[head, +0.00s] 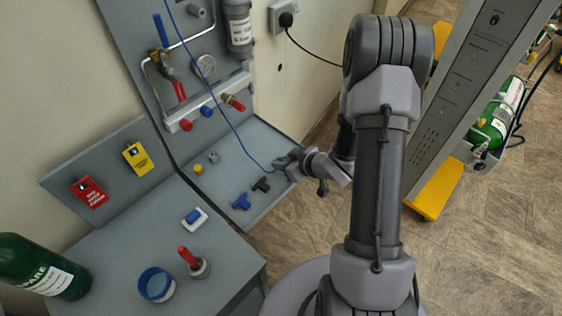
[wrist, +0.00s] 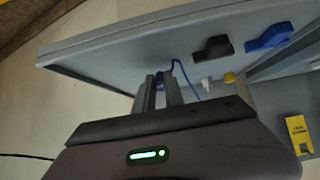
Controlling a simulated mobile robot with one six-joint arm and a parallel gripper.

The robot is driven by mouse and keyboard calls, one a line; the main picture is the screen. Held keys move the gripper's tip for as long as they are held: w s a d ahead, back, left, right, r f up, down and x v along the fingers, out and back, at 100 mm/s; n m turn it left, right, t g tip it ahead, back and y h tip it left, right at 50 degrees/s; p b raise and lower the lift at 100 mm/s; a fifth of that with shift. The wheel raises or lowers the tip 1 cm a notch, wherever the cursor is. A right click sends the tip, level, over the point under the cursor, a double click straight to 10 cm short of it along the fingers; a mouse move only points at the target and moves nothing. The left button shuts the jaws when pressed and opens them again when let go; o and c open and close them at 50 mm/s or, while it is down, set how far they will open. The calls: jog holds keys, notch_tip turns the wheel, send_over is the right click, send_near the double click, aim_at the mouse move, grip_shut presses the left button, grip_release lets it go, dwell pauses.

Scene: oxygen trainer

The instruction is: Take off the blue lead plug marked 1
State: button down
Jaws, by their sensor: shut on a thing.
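The blue lead (head: 232,122) runs down from above the wall panel, across the shelf, to my gripper (head: 281,163) at the shelf's right edge. In the wrist view my gripper (wrist: 160,92) is shut, with a small bit of the blue plug (wrist: 159,77) showing between its fingers. The lead (wrist: 184,72) loops away from the fingertips there. The fingers hide most of the plug, and no number 1 can be read. I cannot tell whether the plug is seated in the panel.
A black T-handle (head: 261,185) and a blue one (head: 241,202) stand on the shelf close to my gripper. A yellow knob (head: 198,169) is farther left. Red and yellow tags (head: 138,158) hang on the left board. A grey cabinet (head: 470,75) stands right of my arm.

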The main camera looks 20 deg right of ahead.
jog(key=shift+f+b, duration=0.35)
jog(key=shift+f, duration=0.05)
jog(key=c, duration=1.3)
grip_release()
jog(key=shift+c, duration=0.2)
jog(key=p+v, duration=0.7)
jog(key=v, duration=1)
jog(key=shift+s+r, duration=0.15)
